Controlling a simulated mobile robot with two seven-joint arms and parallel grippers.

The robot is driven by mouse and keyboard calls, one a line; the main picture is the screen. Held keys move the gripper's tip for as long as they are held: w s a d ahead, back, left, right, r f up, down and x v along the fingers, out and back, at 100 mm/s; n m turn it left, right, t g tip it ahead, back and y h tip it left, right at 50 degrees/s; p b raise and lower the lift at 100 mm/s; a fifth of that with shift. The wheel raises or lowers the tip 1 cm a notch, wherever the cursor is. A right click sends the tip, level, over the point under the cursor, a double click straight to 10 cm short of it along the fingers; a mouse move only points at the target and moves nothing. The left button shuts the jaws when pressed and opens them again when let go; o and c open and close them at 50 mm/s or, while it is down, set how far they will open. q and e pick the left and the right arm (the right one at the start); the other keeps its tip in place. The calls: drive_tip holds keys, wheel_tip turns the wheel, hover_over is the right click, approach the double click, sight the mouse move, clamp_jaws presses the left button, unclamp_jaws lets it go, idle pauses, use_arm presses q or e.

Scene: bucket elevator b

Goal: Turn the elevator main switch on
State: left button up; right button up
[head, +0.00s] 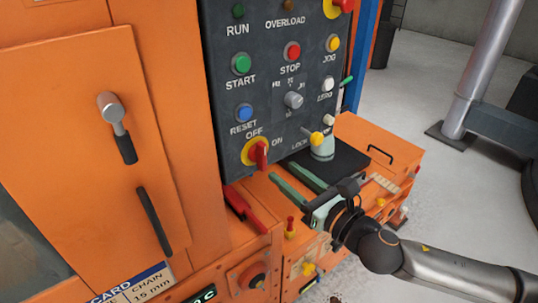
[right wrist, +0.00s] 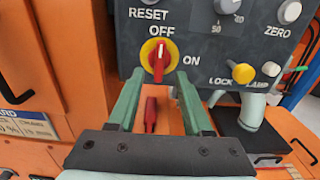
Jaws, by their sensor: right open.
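The main switch is a red rotary handle on a round yellow plate (head: 257,152), at the bottom left of the dark control panel (head: 225,110), between the OFF and ON labels. In the right wrist view the switch (right wrist: 159,60) has its handle upright, in line with OFF. My right gripper (head: 281,170) has its green fingers open and empty, pointing at the panel just below and in front of the switch. In the right wrist view the fingertips (right wrist: 159,78) lie left and right of the switch's lower part, with no contact visible. My left gripper is out of view.
A yellow LOCK knob (head: 316,137) sits right of the switch. A red handle (head: 240,205) lies below the panel, and shows between my fingers in the wrist view (right wrist: 151,115). An orange door with a black handle (head: 154,222) stands left. Open floor lies right.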

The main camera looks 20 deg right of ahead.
sight(265, 157)
drive_tip(key=x, duration=0.6)
drive_tip(key=shift+w+a+p, duration=0.15)
drive_tip(key=shift+w+p, duration=0.2)
drive_tip(key=shift+p, duration=0.05)
drive_tip(key=shift+c, duration=0.2)
clamp_jaws()
